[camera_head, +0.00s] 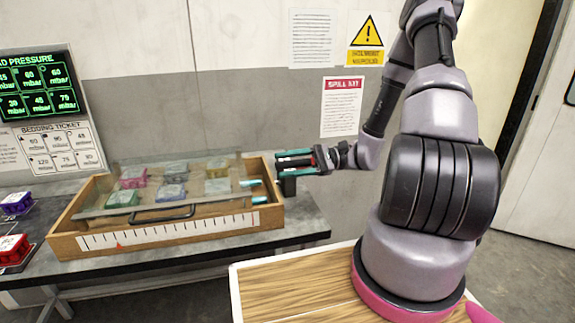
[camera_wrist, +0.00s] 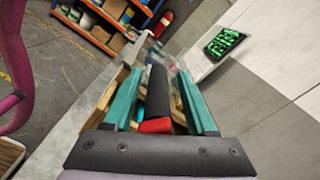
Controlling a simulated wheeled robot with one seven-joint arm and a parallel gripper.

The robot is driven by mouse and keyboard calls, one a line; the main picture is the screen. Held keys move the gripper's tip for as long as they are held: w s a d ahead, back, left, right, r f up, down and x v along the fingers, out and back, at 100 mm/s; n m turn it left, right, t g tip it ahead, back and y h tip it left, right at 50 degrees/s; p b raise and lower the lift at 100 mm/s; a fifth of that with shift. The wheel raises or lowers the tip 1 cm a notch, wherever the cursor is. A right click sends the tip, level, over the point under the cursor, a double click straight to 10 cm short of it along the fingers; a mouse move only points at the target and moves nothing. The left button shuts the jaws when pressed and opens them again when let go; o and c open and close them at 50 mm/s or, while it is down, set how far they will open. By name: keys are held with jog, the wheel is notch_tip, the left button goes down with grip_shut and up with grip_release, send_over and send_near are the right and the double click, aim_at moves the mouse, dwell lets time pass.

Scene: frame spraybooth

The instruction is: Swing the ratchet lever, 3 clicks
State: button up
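The ratchet lever shows in the wrist view as a black bar (camera_wrist: 158,92) with a red end piece (camera_wrist: 156,126) close to my palm. My gripper (camera_wrist: 159,74) is open, with one teal finger on each side of the bar and visible gaps between. In the head view my gripper (camera_head: 279,162) is at the right end of the wooden box, level with its top, fingers pointing left. A dark block (camera_head: 288,183) sits just below the fingers. The box (camera_head: 170,232) has a scale strip with a red pointer (camera_head: 120,246) near its left end.
A tilted clear lid (camera_head: 150,211) with a black handle covers the box, with several coloured blocks in view. A grey bench (camera_head: 300,225) carries the box. Purple (camera_head: 16,203) and red (camera_head: 12,248) blocks stand at left. A pressure display (camera_head: 40,86) hangs behind.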

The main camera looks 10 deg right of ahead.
aim_at(314, 161)
jog(key=d, duration=1.1)
